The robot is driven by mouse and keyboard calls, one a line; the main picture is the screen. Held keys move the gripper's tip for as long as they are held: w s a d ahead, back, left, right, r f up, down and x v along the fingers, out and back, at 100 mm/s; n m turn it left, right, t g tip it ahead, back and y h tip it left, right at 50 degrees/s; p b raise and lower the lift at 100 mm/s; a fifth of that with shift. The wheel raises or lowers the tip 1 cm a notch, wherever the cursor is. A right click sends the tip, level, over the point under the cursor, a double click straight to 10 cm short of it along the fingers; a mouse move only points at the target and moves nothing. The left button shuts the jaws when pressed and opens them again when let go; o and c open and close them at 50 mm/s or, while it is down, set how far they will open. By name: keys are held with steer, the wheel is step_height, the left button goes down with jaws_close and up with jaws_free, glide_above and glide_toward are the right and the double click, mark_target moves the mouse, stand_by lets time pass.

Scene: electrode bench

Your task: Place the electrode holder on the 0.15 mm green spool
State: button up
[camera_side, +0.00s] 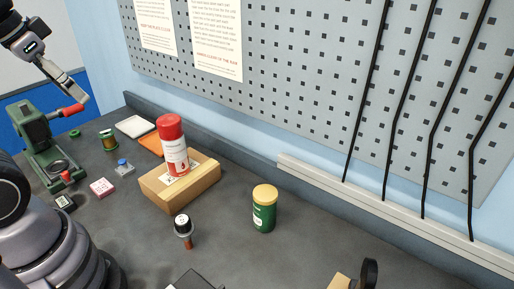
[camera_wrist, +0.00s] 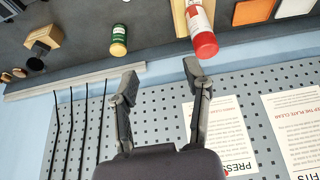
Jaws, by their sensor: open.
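A small upright piece with a black-and-white top, a grey collar and a red-brown lower end (camera_side: 184,228) stands on the bench in the side view; it looks like the electrode holder, but I cannot be sure. A small green spool with a gold-coloured winding (camera_side: 108,140) stands at the back left; its size marking is unreadable. My gripper (camera_side: 75,88) is high at the upper left of the side view, above the bench and apart from both. In the wrist view my gripper (camera_wrist: 160,82) has its fingers spread, with nothing between them. Neither piece is clear in the wrist view.
A red-capped bottle (camera_side: 171,142) is at a cardboard box (camera_side: 202,183) mid-bench. A green can with a yellow lid (camera_side: 264,212) stands to its right. A green press (camera_side: 38,138) stands at left. A pegboard (camera_side: 300,70) with black rods rises behind.

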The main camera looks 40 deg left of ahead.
steer(key=shift+o, duration=0.6)
steer(key=shift+s+r+t, duration=0.3)
steer(key=shift+r, duration=0.05)
steer(key=n+g, duration=0.4)
steer(key=g, duration=0.2)
glide_above(185, 231)
steer(key=a, duration=0.1)
steer(key=f, duration=2.3)
steer(key=shift+w+a+f, duration=0.2)
steer(key=shift+w, duration=0.2)
step_height(185, 231, down, 8)
steer(key=shift+r, duration=0.1)
steer(key=shift+a+f, duration=0.1)
steer(key=shift+f, duration=2.8)
